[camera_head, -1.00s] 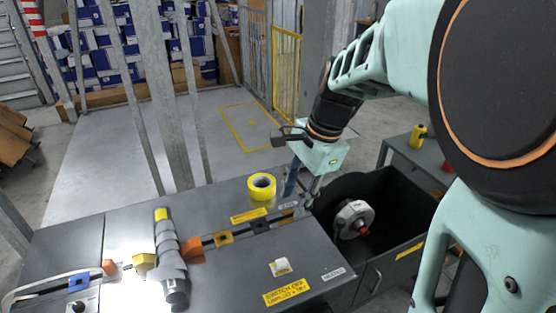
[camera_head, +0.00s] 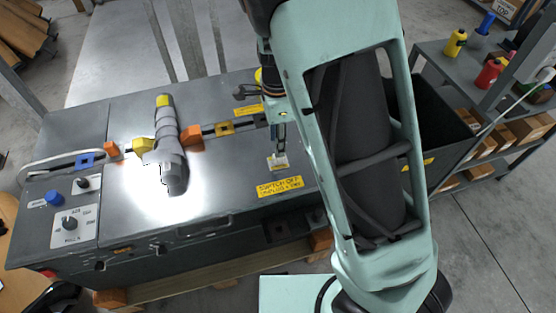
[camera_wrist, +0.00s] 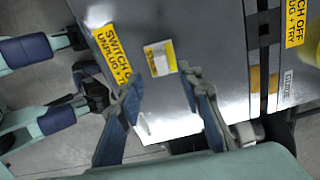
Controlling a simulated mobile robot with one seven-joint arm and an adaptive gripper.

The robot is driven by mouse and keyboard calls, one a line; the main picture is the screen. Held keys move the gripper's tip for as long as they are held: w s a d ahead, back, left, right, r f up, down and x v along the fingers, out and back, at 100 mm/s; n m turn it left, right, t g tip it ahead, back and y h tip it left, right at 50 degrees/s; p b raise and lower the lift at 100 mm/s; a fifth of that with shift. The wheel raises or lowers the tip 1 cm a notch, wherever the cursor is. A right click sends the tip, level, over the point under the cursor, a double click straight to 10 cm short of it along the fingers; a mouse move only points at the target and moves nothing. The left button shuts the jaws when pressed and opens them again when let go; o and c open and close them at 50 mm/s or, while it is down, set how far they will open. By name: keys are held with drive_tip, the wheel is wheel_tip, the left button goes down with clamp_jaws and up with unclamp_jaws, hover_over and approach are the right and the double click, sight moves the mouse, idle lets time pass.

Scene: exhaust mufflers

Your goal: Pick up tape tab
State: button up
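The tape tab, a small white piece with a yellow printed part, lies flat on the grey bench top (camera_head: 225,185). In the head view the tab (camera_head: 278,162) is just below my gripper (camera_head: 279,149). In the wrist view the tab (camera_wrist: 160,58) lies ahead of and between the two blue-grey fingertips of my gripper (camera_wrist: 161,83). The fingers are spread apart with nothing between them. The tab appears apart from both fingers; the exact height above it is hard to judge.
A grey muffler (camera_head: 168,145) lies on the bench left of the tab, between orange and yellow clamps. A yellow label (camera_head: 280,187) is in front of the tab. A dark bin (camera_head: 440,120) stands right. The yellow tape roll is mostly hidden behind my arm.

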sight(278, 159)
wheel_tip(278, 159, down, 7)
drive_tip(key=shift+w+d+r+b, duration=0.1)
drive_tip(key=shift+w+b, duration=0.05)
drive_tip(key=shift+b, duration=0.7)
drive_tip(key=c, duration=0.8)
